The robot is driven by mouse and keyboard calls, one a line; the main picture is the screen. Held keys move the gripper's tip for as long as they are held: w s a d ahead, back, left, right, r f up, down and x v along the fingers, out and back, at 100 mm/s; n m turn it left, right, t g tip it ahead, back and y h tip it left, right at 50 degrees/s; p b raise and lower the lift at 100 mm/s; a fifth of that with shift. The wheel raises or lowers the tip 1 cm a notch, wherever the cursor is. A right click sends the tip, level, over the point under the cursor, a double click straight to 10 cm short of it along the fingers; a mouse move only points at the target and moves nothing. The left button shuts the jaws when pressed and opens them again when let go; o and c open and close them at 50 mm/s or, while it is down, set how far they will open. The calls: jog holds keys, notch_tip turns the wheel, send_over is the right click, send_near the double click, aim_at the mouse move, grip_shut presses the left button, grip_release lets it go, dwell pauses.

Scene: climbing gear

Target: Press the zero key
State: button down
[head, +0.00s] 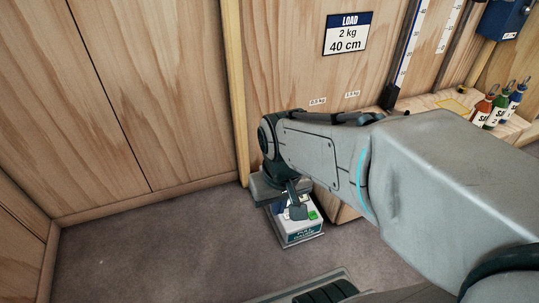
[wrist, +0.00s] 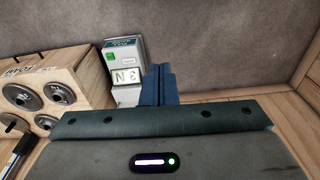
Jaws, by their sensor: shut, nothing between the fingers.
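A pale box-shaped gauge (head: 301,231) sits low by the wooden wall, partly behind my arm in the head view. It also shows in the wrist view (wrist: 124,50), with a lit display (wrist: 125,76) whose characters appear inverted. A small green key (head: 313,215) is on its top face; it shows in the wrist view (wrist: 110,56) too, its lettering too small to read. My gripper (head: 297,210) is shut and empty, in front of the gauge in the head view. In the wrist view its fingertips (wrist: 160,70) are right of the display, apart from the green key. Contact with the gauge cannot be told.
A wooden block with round metal weights (wrist: 55,92) stands beside the gauge. A load sign (head: 347,34) hangs on the wall. Several coloured bottles (head: 499,105) stand on a shelf at the right. The grey floor (head: 150,245) at left is clear.

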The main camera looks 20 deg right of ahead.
jog(key=w+d+f+m+t+p, duration=0.1)
jog(key=w+d+f+m, duration=0.35)
jog(key=w+f, duration=0.3)
jog(key=w+d+f+m+t, duration=0.1)
jog(key=w+d+f+m, duration=0.3)
jog(key=w+d+f, duration=0.3)
jog(key=w+d+f+m+t, duration=0.1)
jog(key=w+f+m+t, duration=0.1)
jog(key=f+m, duration=0.3)
jog(key=w+d+f+m+t+y+p, duration=0.1)
jog(key=w+f+m, duration=0.3)
jog(key=f, duration=0.5)
jog(key=w+d+f+m+t+y, duration=0.1)
jog(key=w+d+f+m+t, duration=0.1)
jog(key=f+m, duration=0.5)
jog(key=shift+w+d+t, duration=0.4)
jog(key=shift+w+d, duration=0.15)
jog(key=shift+w, duration=0.1)
jog(key=shift+f, duration=0.15)
notch_tip(320, 180, down, 7)
jog(key=b, duration=0.5)
jog(key=shift+f+b, duration=0.65)
jog(key=shift+f, duration=0.1)
